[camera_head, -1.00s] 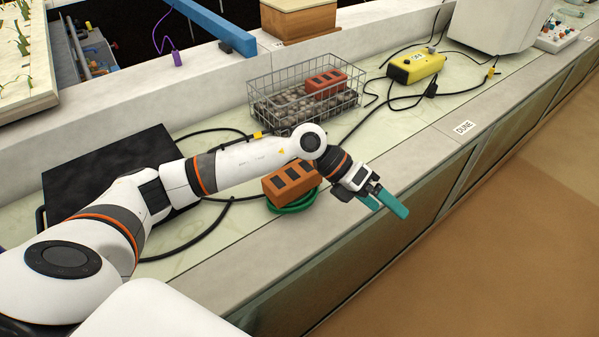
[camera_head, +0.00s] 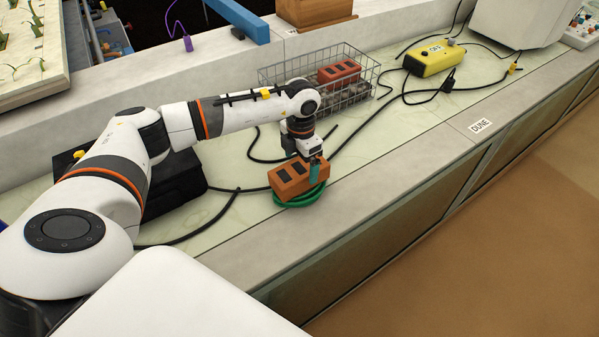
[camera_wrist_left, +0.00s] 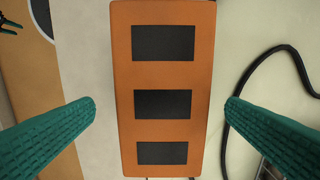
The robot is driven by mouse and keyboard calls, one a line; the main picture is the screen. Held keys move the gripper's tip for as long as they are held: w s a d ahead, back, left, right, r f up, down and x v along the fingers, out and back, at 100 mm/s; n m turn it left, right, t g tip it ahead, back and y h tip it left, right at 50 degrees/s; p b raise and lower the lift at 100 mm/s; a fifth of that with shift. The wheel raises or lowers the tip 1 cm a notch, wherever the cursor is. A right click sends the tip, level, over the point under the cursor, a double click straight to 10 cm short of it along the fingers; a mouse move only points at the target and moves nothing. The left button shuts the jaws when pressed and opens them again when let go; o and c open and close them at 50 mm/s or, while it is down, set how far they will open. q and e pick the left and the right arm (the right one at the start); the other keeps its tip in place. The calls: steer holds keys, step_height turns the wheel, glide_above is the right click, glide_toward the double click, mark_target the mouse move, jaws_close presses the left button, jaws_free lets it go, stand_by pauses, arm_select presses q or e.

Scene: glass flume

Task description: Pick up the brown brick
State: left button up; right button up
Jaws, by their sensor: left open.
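The brown brick (camera_head: 289,180) is orange-brown with three dark square recesses on its top. It rests on a coil of green hose (camera_head: 309,197) on the pale bench, near the front ledge. My left gripper (camera_head: 314,170) points down at the brick's right end, partly hiding it. In the left wrist view the brick (camera_wrist_left: 163,103) fills the middle between the two teal fingers of my left gripper (camera_wrist_left: 161,107). The fingers are open, with a visible gap on each side. A small teal and dark piece at that view's top left corner looks like my right gripper (camera_wrist_left: 9,24).
A wire basket (camera_head: 279,77) behind the arm holds stones and a redder brick (camera_head: 339,73). A yellow box (camera_head: 428,60) with cables stands farther right. Black cables (camera_head: 223,213) run around the brick. The front ledge (camera_head: 400,163) beside it is clear.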

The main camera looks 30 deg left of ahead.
mark_target(300, 167)
arm_select(q)
step_height(300, 167, down, 5)
steer(key=shift+a+f+p, duration=0.1)
steer(key=shift+a+p, duration=0.05)
steer(key=shift+p, duration=0.5)
steer(key=shift+c, duration=0.5)
steer(key=c, duration=1.8)
steer(key=shift+w+r, duration=0.1)
steer(key=shift+r, duration=0.1)
